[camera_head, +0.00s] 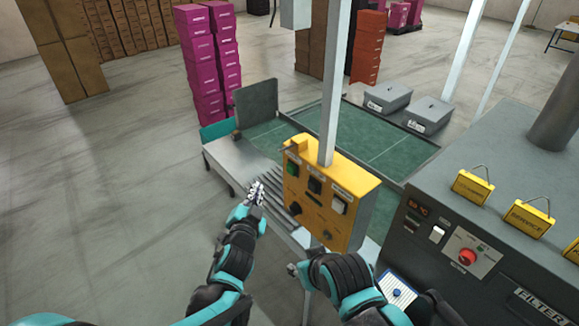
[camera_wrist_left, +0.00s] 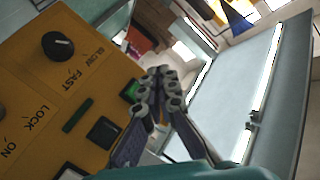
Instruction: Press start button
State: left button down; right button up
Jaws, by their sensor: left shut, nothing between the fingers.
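My left gripper (camera_head: 258,189) is shut and empty, left of and below the green button in the head view. In the wrist view its fingertips (camera_wrist_left: 164,76) are close together; contact with the button cannot be told. My right gripper (camera_head: 293,269) is low before the box, mostly hidden.
The box also carries a black button (camera_head: 314,185), a white switch (camera_head: 338,205) and a black knob (camera_head: 295,208). A grey machine (camera_head: 475,210) with a red knob (camera_head: 467,256) stands at right.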

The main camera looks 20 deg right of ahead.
aim_at(291, 169)
pick_arm(q)
jog(key=w+d, duration=0.3)
jog(key=d, duration=0.5)
dwell(0.4)
jog(key=shift+d, duration=0.2)
dwell(1.3)
jog(key=shift+w+d, duration=0.15)
jog(key=shift+d, duration=0.15)
